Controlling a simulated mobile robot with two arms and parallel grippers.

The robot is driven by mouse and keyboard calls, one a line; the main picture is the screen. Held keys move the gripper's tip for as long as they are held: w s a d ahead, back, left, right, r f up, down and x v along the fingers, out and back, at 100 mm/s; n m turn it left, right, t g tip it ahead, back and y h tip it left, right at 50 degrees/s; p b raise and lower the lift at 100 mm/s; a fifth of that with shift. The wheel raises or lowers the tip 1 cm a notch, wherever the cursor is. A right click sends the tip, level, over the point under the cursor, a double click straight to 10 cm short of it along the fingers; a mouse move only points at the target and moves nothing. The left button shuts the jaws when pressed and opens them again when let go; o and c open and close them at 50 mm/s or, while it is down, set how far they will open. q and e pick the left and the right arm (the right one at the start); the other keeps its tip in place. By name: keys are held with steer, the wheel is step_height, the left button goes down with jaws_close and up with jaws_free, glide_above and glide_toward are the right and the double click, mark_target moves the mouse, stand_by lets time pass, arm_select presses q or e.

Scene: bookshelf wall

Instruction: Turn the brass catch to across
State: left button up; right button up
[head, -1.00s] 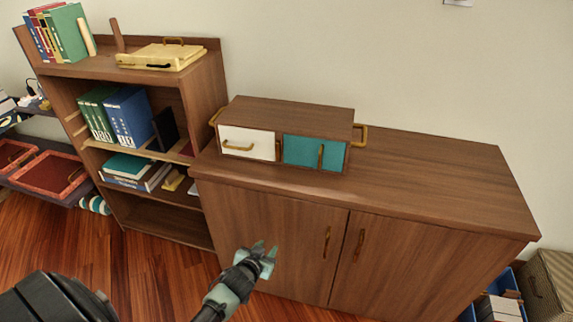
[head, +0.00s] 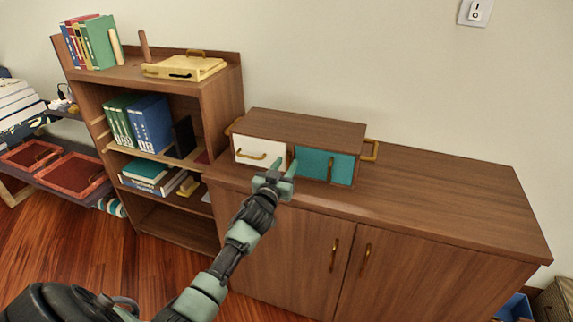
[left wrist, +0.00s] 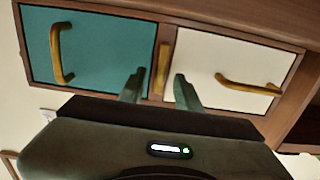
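A small wooden chest (head: 318,127) with a white drawer (head: 258,150) and a teal door (head: 312,161) stands on the cabinet. In the left wrist view, which sees the chest upside down, the brass catch (left wrist: 164,66) lies lengthwise along the divider between the teal front (left wrist: 100,52) and the white front (left wrist: 228,68). In the head view my left gripper's fingers mostly cover that spot. My left gripper (head: 285,165) is open in front of the divider. In the left wrist view its fingers (left wrist: 158,84) stand to either side of the catch, with nothing between them. My right gripper is out of view.
The low cabinet (head: 440,205) has free top space right of the chest. A bookshelf (head: 222,105) with books and a yellow box (head: 185,69) stands at left. Brass handles stick out from the drawer front, the teal front and the chest's sides.

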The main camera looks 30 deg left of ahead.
arm_select(q)
steer(key=shift+w, duration=0.45)
jaws_close()
